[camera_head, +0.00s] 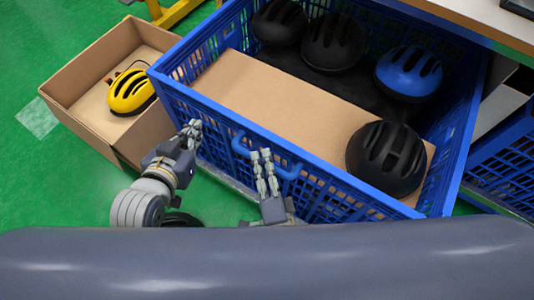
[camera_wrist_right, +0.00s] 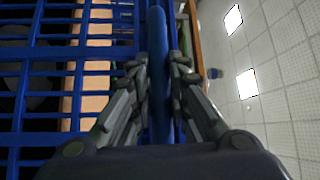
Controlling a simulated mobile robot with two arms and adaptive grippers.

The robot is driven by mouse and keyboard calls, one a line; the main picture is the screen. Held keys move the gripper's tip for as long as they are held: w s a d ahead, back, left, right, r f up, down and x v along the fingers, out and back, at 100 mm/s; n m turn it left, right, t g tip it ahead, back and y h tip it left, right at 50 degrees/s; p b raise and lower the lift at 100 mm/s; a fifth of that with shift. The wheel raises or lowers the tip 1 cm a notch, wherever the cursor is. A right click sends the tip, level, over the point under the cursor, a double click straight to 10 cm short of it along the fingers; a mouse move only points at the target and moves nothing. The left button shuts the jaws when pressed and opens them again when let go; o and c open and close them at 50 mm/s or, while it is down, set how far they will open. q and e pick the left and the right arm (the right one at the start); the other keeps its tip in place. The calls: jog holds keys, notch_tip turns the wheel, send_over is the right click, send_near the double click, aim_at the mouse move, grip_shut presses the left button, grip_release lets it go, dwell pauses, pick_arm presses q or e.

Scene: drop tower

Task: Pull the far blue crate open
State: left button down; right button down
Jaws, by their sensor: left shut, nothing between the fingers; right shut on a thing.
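The blue crate (camera_head: 330,203) stands in front of me with helmets and a brown cardboard sheet inside. A blue handle bar (camera_head: 289,172) runs along its near wall. My right gripper (camera_head: 262,157) is at that handle. In the right wrist view the gripper (camera_wrist_right: 160,85) is shut on the blue handle (camera_wrist_right: 157,40), which passes between its fingers. My left gripper (camera_head: 192,127) is shut and empty, to the left of the handle and close to the crate's near wall. I cannot tell whether it touches the wall.
A cardboard box (camera_head: 83,79) with a yellow helmet (camera_head: 130,92) stands left of the crate. Black helmets (camera_head: 387,158) and a blue helmet (camera_head: 408,72) lie in the crate. Another blue crate (camera_head: 508,165) is at the right. Green floor (camera_head: 50,180) is clear at the left.

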jog(key=shift+f, duration=0.1)
jog(key=c, duration=1.5)
grip_release()
jog(key=shift+c, duration=0.2)
jog(key=v, duration=1.2)
